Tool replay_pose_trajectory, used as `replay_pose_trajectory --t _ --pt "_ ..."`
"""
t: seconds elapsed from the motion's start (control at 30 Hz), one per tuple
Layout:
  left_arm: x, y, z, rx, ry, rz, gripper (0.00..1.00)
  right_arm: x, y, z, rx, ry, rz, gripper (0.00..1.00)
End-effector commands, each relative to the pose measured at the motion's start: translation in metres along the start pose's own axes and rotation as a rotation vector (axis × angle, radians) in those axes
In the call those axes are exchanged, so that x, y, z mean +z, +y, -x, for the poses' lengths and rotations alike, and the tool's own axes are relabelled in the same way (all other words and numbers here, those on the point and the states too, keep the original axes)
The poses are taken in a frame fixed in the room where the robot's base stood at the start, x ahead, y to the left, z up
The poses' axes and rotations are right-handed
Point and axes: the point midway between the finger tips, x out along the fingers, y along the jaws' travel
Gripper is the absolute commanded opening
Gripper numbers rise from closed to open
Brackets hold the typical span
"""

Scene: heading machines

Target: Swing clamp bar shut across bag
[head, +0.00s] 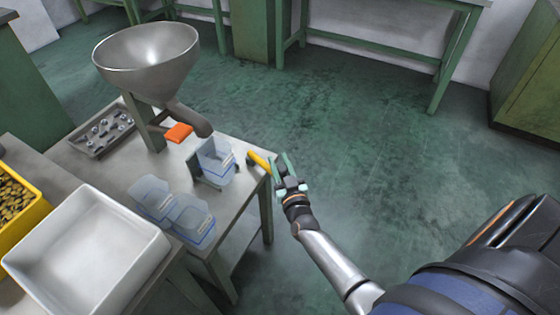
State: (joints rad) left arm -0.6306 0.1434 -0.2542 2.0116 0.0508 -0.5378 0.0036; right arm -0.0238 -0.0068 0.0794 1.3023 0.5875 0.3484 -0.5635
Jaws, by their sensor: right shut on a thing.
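A clear bluish bag (214,157) hangs open on a small stand below the funnel's spout, near the table's right edge. The yellow clamp bar (259,160) shows just right of the bag, apart from the bag's front. That gripper is shut on the bar, just beyond the table edge. The fingers partly hide the bar's outer end. My left gripper is not in view.
A metal funnel (148,52) with an orange slide (178,132) stands above the table (105,172). A parts tray (105,130), white bin (85,255) and yellow crate (22,205) are left. Floor at right is clear.

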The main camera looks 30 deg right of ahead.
Motion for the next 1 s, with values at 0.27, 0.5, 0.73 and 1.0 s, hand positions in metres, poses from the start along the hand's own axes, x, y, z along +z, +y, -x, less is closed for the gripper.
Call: replay_pose_trajectory --t 0.27,0.5,0.73,1.0 --pt "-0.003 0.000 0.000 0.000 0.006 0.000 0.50 -0.001 -0.001 0.000 -0.002 0.003 0.001 0.60" --pt "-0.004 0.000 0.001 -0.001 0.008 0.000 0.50 0.000 0.000 0.000 -0.002 0.001 0.001 0.64" --pt "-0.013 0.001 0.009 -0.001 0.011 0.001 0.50 -0.002 0.000 0.018 -0.002 -0.004 0.003 0.64" --pt "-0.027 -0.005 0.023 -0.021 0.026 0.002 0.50 -0.004 0.000 0.077 -0.002 -0.004 0.001 0.64"
